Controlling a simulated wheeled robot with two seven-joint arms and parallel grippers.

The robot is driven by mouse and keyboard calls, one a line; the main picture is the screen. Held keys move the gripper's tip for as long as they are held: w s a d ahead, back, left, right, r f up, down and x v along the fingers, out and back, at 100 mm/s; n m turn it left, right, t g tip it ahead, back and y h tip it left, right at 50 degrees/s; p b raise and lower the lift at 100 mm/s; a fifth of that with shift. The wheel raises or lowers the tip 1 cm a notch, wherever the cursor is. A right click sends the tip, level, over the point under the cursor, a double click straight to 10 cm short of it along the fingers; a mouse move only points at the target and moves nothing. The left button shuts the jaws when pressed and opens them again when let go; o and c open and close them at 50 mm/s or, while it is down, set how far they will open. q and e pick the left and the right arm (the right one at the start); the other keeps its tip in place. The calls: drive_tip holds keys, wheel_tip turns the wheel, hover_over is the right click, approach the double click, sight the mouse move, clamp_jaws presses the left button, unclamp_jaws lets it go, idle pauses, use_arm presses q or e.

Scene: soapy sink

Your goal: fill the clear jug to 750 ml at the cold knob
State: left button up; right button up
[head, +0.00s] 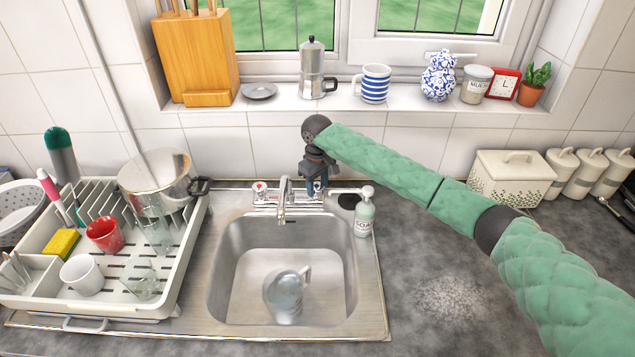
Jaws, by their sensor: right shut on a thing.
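The clear jug (283,296) is in the sink basin, under and in front of the spout, with its handle to the upper right. Its scale and water level are too small to read. The chrome tap (283,203) stands at the back of the sink; I cannot make out a stream of water. The red-marked knob (260,188) is on its left. My right gripper (317,184) points down at the tap's right end, shut on the cold knob (318,191), which it mostly hides. My left gripper is not in view.
A soap bottle (364,213) stands just right of the tap. A white dish rack (165,290) with a pot (156,183), mugs, glasses and a sponge fills the left. The counter to the right has a patch of white grains (446,298) and is otherwise mostly clear.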

sight(317, 186)
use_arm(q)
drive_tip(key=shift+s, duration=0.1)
use_arm(e)
drive_tip(key=shift+r, duration=0.1)
drive_tip(key=o, duration=1)
drive_tip(key=shift+r, duration=0.1)
drive_tip(key=shift+r+b, duration=0.4)
drive_tip(key=shift+b, duration=0.05)
wheel_tip(317, 186, up, 5)
drive_tip(key=shift+f+b, duration=0.1)
drive_tip(key=shift+b, duration=0.9)
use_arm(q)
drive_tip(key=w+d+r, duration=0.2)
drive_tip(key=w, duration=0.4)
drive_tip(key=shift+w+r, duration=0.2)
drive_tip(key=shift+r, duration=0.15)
use_arm(e)
drive_tip(key=shift+r, duration=0.95)
